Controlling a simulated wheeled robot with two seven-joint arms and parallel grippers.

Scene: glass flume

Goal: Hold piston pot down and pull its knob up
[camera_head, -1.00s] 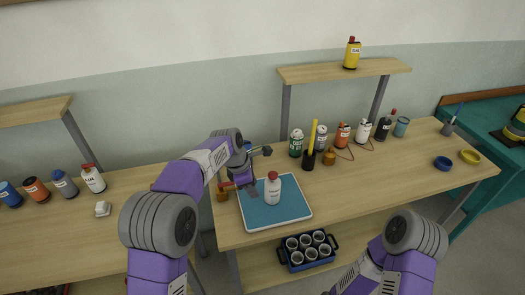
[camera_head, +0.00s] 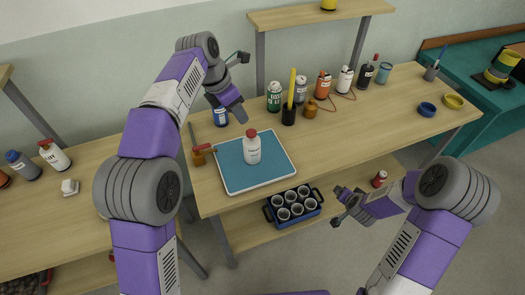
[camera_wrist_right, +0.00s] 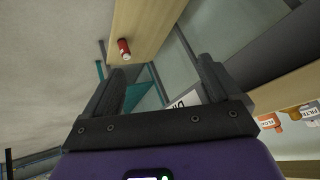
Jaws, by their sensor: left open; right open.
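A white bottle (camera_head: 252,150) with a red top stands upright on the blue tray (camera_head: 230,181) in the head view. Another brown pot (camera_head: 310,109) stands behind, by the row of bottles. I cannot tell for certain which is the piston pot. My left gripper (camera_head: 239,112) is open and empty, raised above and behind the tray, apart from the white bottle. My right gripper (camera_head: 338,206) is open and empty in front of the bench; its spread fingers show in the right wrist view (camera_wrist_right: 165,85).
A blue can (camera_head: 220,117) stands beneath the left gripper. Several bottles, including a green can (camera_head: 274,97), and a yellow stick (camera_head: 292,85) in a black cup line the back. A crate of cups (camera_head: 294,206) and a red can (camera_head: 379,179) are on the lower shelf.

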